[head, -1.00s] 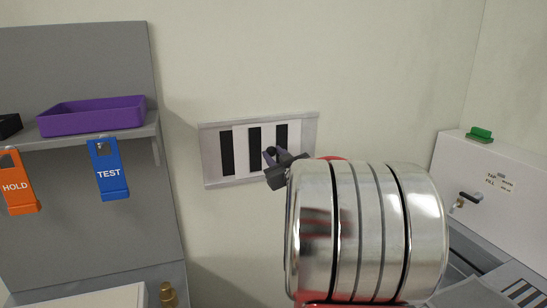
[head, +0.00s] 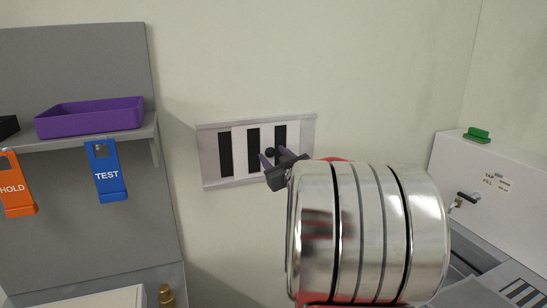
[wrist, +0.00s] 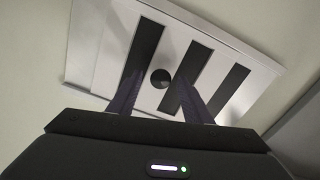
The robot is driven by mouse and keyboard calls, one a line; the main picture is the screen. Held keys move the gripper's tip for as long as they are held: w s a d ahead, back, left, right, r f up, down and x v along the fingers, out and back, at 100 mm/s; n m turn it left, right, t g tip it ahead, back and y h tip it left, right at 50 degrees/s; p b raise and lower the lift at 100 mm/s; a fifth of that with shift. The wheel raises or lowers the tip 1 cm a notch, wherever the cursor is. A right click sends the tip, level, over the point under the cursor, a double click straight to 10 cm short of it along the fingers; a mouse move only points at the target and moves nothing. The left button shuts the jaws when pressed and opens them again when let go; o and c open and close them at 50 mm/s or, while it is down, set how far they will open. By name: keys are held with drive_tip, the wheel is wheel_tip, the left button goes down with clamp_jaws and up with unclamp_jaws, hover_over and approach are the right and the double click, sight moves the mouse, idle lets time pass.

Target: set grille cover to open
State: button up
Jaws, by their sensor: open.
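The grille cover (head: 240,152) is a pale plate with dark slots, set in a grey frame (head: 210,183) on the wall. It also fills the upper part of the wrist view (wrist: 172,50). A round black knob (wrist: 160,78) stands out from the plate. My gripper (head: 274,157) is at the cover, open, with one finger on each side of the knob. In the wrist view, gaps show between the knob and both fingers (wrist: 161,88). The lower right of the cover is partly hidden by my gripper and arm in the head view.
On the left, a grey shelf (head: 75,140) holds a purple tray (head: 92,118). An orange HOLD tag (head: 15,190) and blue TEST tag (head: 107,175) hang from it. A white box (head: 490,200) with a green piece (head: 477,135) stands right. The wall around the cover is clear.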

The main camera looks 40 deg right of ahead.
drive_tip(key=v, duration=1.3)
drive_tip(key=shift+s, duration=0.3)
drive_tip(key=shift+a, duration=0.2)
